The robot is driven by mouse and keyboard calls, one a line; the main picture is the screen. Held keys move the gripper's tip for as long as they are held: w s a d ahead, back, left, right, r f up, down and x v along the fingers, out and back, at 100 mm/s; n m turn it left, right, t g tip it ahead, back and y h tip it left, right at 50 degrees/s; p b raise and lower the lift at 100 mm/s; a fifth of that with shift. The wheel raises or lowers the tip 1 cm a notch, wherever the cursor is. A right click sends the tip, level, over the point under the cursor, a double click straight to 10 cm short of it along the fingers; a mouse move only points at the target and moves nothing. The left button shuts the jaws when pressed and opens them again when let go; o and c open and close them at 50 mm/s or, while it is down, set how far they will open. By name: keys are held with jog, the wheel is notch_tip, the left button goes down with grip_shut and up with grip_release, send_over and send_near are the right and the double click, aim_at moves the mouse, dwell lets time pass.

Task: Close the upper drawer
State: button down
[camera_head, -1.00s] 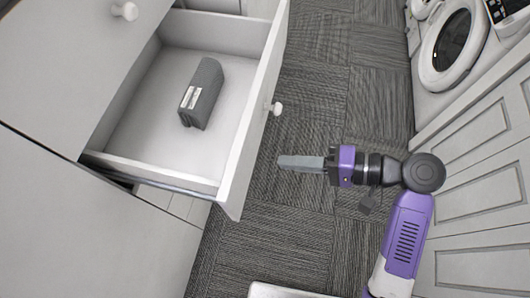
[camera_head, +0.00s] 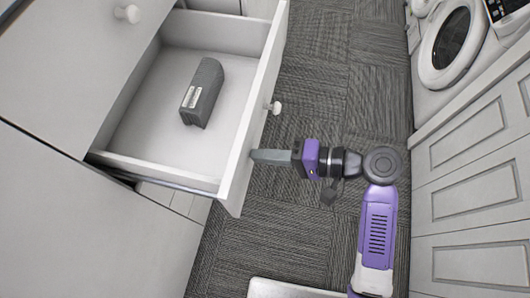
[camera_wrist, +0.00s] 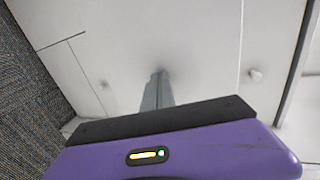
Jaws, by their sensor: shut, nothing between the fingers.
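The upper drawer (camera_head: 205,165) is white and stands pulled out of the cabinet at the left in the head view, with a round white knob (camera_head: 274,108) on its front. A dark grey box-like object with a pale label (camera_head: 202,92) lies inside it. My gripper (camera_head: 254,156) is shut and empty, its fingertips at the outer face of the drawer front, nearer the camera than the knob. In the wrist view the shut fingers (camera_wrist: 157,90) point at a white panel, with a faint shadow at the tips. I cannot tell for sure whether they touch it.
The white cabinet (camera_head: 80,60) fills the left side, with another knob (camera_head: 128,13) at the top. White panelled cupboards (camera_head: 475,170) and a white front-loading machine (camera_head: 452,40) line the right. Grey carpet tile (camera_head: 330,80) lies open between them.

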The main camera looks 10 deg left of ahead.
jog(key=a, duration=0.9)
jog(key=a+b, duration=0.1)
jog(key=a, duration=0.8)
jog(key=w+a+b, duration=0.1)
jog(key=a, duration=0.8)
jog(key=shift+a, duration=0.8)
jog(key=shift+s+a+r, duration=0.1)
